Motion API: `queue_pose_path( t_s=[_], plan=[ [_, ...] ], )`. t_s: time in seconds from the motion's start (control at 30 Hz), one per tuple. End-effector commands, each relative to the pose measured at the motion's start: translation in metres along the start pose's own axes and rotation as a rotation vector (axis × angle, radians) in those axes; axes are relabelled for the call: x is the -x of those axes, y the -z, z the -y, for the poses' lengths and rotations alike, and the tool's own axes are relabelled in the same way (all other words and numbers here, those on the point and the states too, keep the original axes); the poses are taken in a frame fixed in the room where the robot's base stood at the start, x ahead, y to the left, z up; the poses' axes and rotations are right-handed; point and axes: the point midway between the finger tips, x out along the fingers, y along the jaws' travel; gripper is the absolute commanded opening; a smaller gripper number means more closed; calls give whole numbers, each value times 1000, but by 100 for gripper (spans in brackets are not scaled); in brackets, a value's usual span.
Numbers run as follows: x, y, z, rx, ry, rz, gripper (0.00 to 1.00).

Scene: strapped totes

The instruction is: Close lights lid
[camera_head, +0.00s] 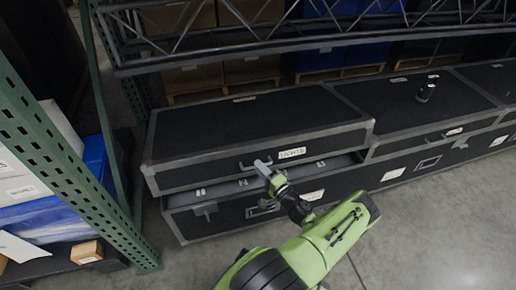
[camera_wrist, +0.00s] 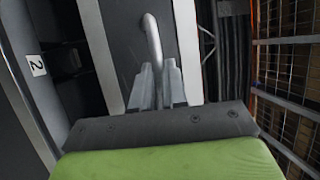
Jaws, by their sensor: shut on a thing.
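The lights case is a long black case with grey metal edges. Its lid (camera_head: 240,122), with a white "LIGHTS" label (camera_head: 292,153) on its front, sits raised above the lower body (camera_head: 185,222), leaving a dark gap along the front. My gripper (camera_head: 263,168) is at the lid's front handle. In the wrist view my gripper (camera_wrist: 157,85) is shut on the grey handle (camera_wrist: 151,32), and the handle bar runs up from between the fingers. The fingers cover the lower part of the handle.
A second black case (camera_head: 430,105) with a small dark object (camera_head: 427,88) on its lid adjoins on the right. A green rack post (camera_head: 75,185) with boxes stands at left. Shelving with a truss (camera_head: 300,35) is behind. Floor (camera_head: 440,225) is clear at front right.

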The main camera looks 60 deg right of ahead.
Motion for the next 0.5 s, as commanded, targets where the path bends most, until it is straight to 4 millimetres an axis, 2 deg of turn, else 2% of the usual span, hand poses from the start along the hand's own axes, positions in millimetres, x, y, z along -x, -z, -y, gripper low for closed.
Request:
queue_pose_path(
  t_s=[0.03,0.2,0.33,0.5],
  plan=[
    [2,-2,-18,-1,-17,-4,0],
    [10,-5,-45,1,-12,-3,0],
    [13,-6,-57,1,-9,-3,0],
    [14,-6,-62,4,-7,-3,0]
  ],
)
